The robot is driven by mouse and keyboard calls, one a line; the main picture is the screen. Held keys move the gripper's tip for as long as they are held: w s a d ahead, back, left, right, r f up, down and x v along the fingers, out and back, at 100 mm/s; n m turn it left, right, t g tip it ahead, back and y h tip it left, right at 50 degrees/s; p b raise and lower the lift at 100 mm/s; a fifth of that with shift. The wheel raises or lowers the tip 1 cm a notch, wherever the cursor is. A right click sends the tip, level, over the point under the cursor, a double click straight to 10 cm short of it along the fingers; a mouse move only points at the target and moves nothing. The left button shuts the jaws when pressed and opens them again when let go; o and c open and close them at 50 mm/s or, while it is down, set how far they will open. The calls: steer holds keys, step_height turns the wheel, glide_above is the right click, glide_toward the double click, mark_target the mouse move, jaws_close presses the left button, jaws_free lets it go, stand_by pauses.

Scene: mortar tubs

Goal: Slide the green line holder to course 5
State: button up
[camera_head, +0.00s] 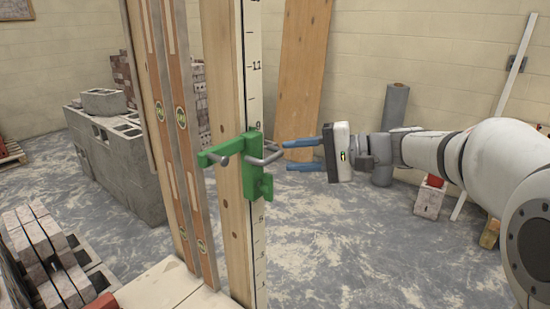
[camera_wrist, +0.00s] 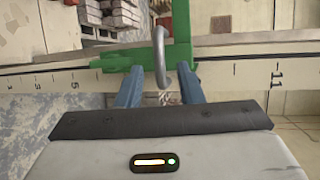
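The green line holder (camera_head: 252,178) is mounted around the upright numbered pole (camera_head: 262,255), between the lower marks and the 11 mark. It also shows in the wrist view (camera_wrist: 180,30), with 5 and lower marks on one side and 11 on the other. My gripper (camera_head: 286,155) has blue fingers level with the handle. In the wrist view the fingers (camera_wrist: 160,85) are apart, one on each side of the loop's end, with visible gaps. The mark behind the holder is hidden.
Two orange levels (camera_head: 182,125) stand beside the pole at left. Grey blocks (camera_head: 120,160) and stacked bricks (camera_head: 45,260) are further left. A grey roll (camera_head: 395,105) and a wooden board (camera_head: 303,75) stand behind.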

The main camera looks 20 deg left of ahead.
mark_target(276, 158)
steer(key=a, duration=0.2)
steer(key=a+f, duration=0.1)
steer(key=a, duration=0.2)
steer(key=shift+a+f, duration=0.1)
steer(key=shift+a, duration=0.05)
jaws_close()
stand_by(0.4)
